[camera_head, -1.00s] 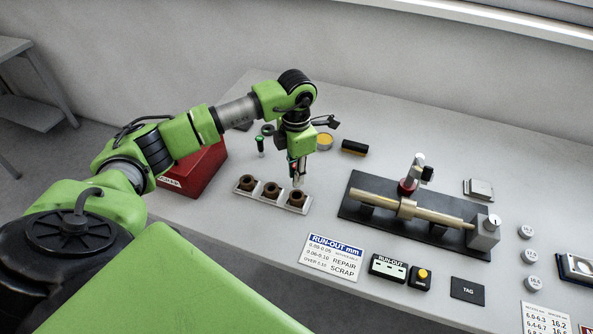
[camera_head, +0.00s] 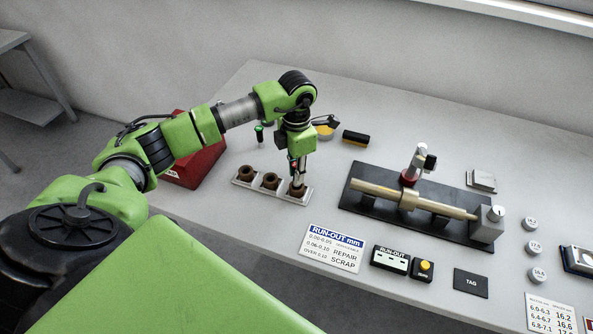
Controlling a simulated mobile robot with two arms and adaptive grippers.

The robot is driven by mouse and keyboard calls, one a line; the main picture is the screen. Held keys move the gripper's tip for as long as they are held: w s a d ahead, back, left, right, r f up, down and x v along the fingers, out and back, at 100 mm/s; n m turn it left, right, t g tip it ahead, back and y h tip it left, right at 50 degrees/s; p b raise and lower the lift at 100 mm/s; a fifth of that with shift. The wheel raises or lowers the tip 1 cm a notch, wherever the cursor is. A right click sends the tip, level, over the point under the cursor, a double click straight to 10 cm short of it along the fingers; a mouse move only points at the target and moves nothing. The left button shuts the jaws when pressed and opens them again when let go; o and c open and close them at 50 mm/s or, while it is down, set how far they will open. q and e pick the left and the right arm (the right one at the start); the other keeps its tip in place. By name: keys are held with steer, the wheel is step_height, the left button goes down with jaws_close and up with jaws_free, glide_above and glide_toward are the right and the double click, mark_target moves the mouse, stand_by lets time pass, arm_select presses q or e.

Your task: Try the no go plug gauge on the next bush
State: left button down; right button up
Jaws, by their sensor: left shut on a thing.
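Three brown bushes stand in a row in a light tray (camera_head: 241,185): a left bush (camera_head: 246,173), a middle bush (camera_head: 270,180) and a right bush (camera_head: 297,191). My left gripper (camera_head: 296,168) points down over the right bush, shut on a slim plug gauge (camera_head: 297,179) with a red mark. The gauge's lower end meets the top of the right bush; I cannot tell whether it has entered the bore. My right gripper is not in view.
A red scrap box (camera_head: 197,165) stands left of the tray, partly behind my arm. The run-out fixture (camera_head: 362,208) with its shaft is at right. A run-out card (camera_head: 333,248), display (camera_head: 390,258) and yellow button (camera_head: 424,266) lie in front.

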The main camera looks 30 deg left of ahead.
arm_select(q)
steer(key=shift+f+b, duration=0.35)
steer(key=shift+b, duration=0.15)
stand_by(0.7)
steer(key=shift+f+b, duration=1.05)
steer(key=shift+b, duration=0.05)
stand_by(1.3)
steer(key=shift+r, duration=0.15)
stand_by(1.0)
steer(key=shift+r+p, duration=2.1)
steer(key=shift+r, duration=1.3)
